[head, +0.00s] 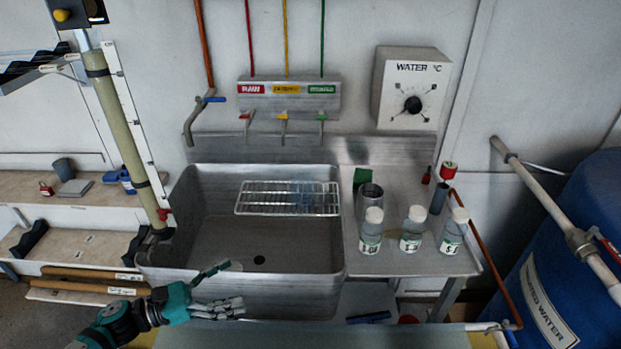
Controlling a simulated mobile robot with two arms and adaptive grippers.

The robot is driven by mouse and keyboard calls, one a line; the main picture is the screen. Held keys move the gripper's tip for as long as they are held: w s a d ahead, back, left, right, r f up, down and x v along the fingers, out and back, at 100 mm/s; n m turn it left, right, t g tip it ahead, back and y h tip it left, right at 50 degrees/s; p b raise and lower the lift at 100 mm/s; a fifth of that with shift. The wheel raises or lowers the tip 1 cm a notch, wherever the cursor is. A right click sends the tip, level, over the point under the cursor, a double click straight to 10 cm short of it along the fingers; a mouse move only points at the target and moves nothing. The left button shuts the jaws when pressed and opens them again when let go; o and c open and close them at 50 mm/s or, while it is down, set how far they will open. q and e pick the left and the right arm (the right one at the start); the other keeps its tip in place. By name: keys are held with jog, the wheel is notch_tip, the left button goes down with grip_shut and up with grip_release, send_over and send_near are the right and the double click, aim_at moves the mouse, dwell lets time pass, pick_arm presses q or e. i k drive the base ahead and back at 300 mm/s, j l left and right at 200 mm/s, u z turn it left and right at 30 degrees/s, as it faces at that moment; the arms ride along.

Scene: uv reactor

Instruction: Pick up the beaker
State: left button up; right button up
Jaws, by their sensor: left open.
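A faint bluish, see-through shape that looks like the beaker (304,199) is on the wire rack (262,197) across the back of the metal sink (205,235). Its outline is hard to make out. My left gripper (234,286) is at the sink's front edge, to the left of the rack and nearer to me. Its fingers are spread apart with nothing between them. My right gripper is not in view.
Several capped bottles (411,230) and a metal cup (369,196) stand on the steel counter right of the sink. Three taps (283,122) hang over the sink's back. A blue barrel (570,240) stands at far right.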

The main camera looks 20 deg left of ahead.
aim_at(303, 185)
jog(key=i, duration=1)
